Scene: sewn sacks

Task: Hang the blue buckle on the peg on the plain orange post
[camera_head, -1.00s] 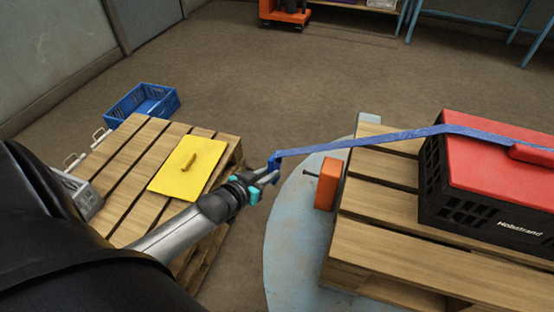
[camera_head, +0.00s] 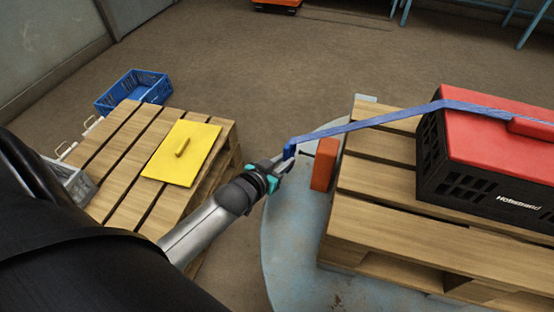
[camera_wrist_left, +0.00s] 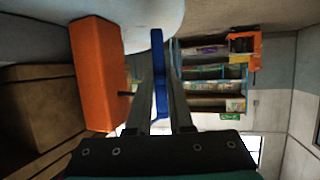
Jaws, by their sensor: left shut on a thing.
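My left gripper (camera_head: 283,162) is shut on the blue buckle (camera_head: 289,151) at the end of a blue strap (camera_head: 370,123). The plain orange post (camera_head: 324,164) stands just right of it, beside the pallet edge. Its small dark peg (camera_head: 304,153) points left toward the buckle; a small gap seems to separate them. In the left wrist view the buckle (camera_wrist_left: 160,80) is upright between the fingers, with the orange post (camera_wrist_left: 97,70) and dark peg (camera_wrist_left: 124,94) to its left. The buckle's opening cannot be made out. My right gripper is out of view.
The strap runs over a black crate (camera_head: 470,188) with a red lid (camera_head: 480,125) on the right pallet (camera_head: 395,220). A yellow board (camera_head: 182,155) lies on the left pallet (camera_head: 120,165). A blue crate (camera_head: 135,90) is behind it. Floor between is clear.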

